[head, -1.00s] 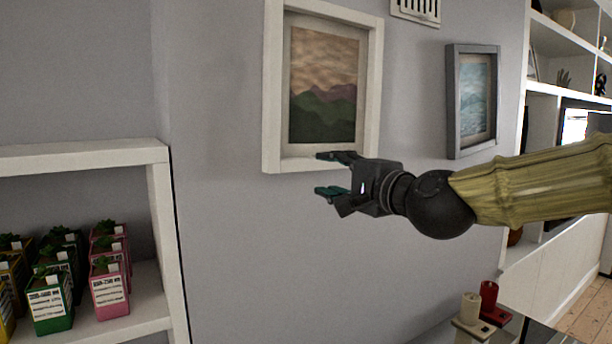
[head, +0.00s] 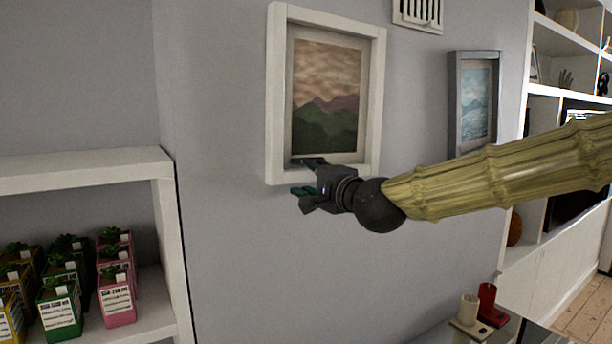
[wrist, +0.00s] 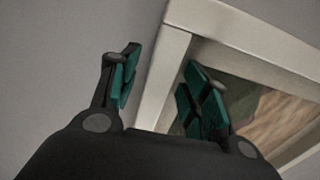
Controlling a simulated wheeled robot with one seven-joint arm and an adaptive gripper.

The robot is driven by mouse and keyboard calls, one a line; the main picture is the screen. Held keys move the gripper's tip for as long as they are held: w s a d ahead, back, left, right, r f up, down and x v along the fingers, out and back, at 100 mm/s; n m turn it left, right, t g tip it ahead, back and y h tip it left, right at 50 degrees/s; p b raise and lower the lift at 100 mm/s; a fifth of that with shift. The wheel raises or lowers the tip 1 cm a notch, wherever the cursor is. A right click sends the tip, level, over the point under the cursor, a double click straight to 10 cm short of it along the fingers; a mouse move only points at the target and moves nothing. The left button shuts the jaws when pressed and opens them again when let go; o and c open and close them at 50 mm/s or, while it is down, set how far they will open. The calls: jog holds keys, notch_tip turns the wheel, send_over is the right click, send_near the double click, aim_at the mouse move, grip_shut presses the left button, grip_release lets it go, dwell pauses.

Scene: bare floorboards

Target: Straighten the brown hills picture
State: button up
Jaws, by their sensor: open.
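The brown hills picture (head: 326,98) hangs on the grey wall in a white frame, with a brown sky over purple and green hills. It looks close to upright in the head view. My gripper (head: 304,177) is open at the frame's bottom edge, left of its middle. In the wrist view, my gripper's fingers (wrist: 165,85) stand apart, with the white frame's bar (wrist: 172,75) between them. One finger is over the picture side and the other is outside the frame. I cannot tell whether either finger touches the bar.
A second picture (head: 475,103) in a grey frame hangs to the right, behind my arm. A white vent (head: 418,14) is above. A white shelf (head: 85,170) with potted plants stands at the left. Candles (head: 487,300) stand low at the right. The wall below the picture is clear.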

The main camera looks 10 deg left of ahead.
jog(key=c, duration=1)
jog(key=shift+f+b, duration=0.1)
jog(key=shift+b, duration=0.2)
jog(key=shift+w+d+f+b, duration=0.1)
jog(key=shift+w+b, duration=0.05)
jog(key=shift+b, duration=0.15)
jog(key=shift+d, duration=0.1)
jog(key=o, duration=1)
